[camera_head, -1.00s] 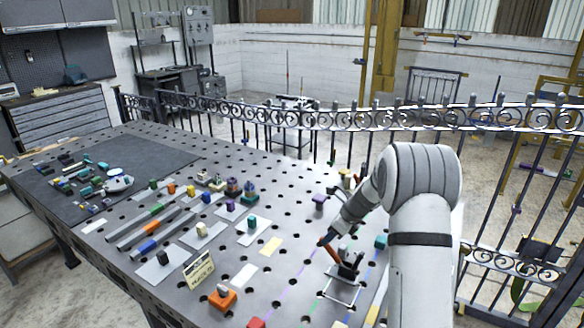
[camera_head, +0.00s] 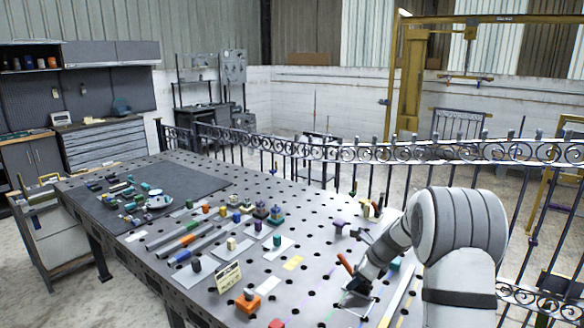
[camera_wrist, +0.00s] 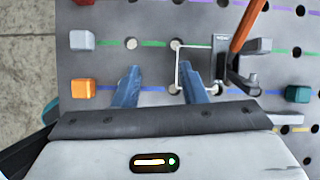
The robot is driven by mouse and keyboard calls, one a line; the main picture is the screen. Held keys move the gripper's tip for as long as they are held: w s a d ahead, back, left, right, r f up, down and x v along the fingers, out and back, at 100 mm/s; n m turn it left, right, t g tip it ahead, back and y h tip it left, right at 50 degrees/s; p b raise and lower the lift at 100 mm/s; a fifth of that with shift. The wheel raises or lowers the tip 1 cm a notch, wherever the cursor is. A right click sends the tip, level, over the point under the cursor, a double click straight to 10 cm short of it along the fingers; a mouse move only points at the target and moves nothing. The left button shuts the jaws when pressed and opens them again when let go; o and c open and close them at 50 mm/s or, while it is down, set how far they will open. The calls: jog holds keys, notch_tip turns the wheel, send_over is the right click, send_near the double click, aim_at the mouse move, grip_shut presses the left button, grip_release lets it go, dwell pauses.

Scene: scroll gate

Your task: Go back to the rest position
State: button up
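My gripper (camera_wrist: 158,80) is open in the wrist view, its two blue fingers apart with nothing between them. It is low over the perforated metal table (camera_wrist: 145,18). A clamp (camera_wrist: 238,80) with an orange handle (camera_wrist: 249,25) stands just right of the right finger. A thin white square outline (camera_wrist: 178,68) on the table lies between the fingertips and the clamp. In the head view, my gripper (camera_head: 366,276) is beside the orange handle (camera_head: 345,263), and the fingers are too small to read there.
A grey block (camera_wrist: 82,40) and an orange block (camera_wrist: 83,89) lie left of the gripper; a teal block (camera_wrist: 298,94) lies right. Small parts cover much of the table. A wrought-iron fence (camera_head: 400,151) stands behind and right of it.

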jog(key=s+a+r+n+h+b, duration=0.1)
jog(key=s+a+r+n, duration=0.1)
jog(key=s+r+n, duration=0.55)
jog(key=s+a+r+n+h+b, duration=0.1)
jog(key=s+a+r+n, duration=0.3)
jog(key=s, duration=0.7)
jog(key=s+d+n+h, duration=0.2)
jog(key=s+n, duration=1)
jog(key=s, duration=0.6)
jog(key=shift+d+r+h+b, duration=0.2)
jog(key=shift+d+h+b, duration=0.1)
